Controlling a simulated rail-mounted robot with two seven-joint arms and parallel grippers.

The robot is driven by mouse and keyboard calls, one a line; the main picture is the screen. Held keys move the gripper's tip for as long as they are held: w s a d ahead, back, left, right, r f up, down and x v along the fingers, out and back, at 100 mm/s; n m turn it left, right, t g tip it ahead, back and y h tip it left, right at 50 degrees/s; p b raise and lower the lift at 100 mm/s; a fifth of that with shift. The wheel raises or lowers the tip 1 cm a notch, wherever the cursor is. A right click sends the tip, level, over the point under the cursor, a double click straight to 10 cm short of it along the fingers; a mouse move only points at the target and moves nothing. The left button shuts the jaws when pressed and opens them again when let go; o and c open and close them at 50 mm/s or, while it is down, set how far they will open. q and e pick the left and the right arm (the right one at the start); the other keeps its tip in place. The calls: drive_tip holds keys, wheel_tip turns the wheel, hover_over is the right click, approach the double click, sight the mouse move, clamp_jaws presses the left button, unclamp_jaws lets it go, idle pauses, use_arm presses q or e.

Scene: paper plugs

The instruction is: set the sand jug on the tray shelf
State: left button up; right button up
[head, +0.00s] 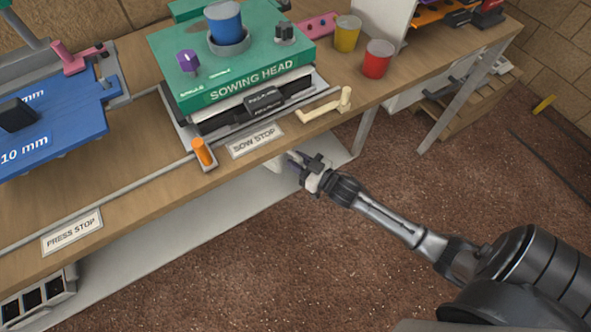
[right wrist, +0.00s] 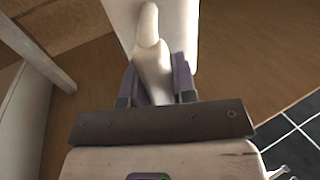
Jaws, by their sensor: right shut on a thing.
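My right gripper (head: 297,161) is at the bench's front edge, below the SOW STOP label. It is shut on the pale handle of a cream-white thing, which I take to be the sand jug (head: 274,164). The bench edge hides most of it in the head view. In the right wrist view, the gripper's purple fingers (right wrist: 160,82) close around the handle (right wrist: 149,40), and the jug's pale body (right wrist: 182,28) is beyond it. A grey-white shelf (head: 185,240) runs under the bench; I cannot tell whether the jug touches it. My left gripper is out of view.
The wooden bench (head: 130,170) bears a green sowing head (head: 235,70), a cream crank (head: 325,105), an orange stop (head: 202,152) and a blue press plate (head: 55,115). Yellow (head: 347,33) and red (head: 377,59) cups stand farther right. Brown floor beside the bench is clear.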

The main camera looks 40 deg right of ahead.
drive_tip(key=f+b, duration=0.2)
drive_tip(key=f, duration=0.1)
drive_tip(key=f+b, duration=0.1)
drive_tip(key=shift+w+f, duration=0.25)
drive_tip(key=shift+w, duration=0.05)
drive_tip(key=shift+r, duration=0.1)
drive_tip(key=o, duration=0.9)
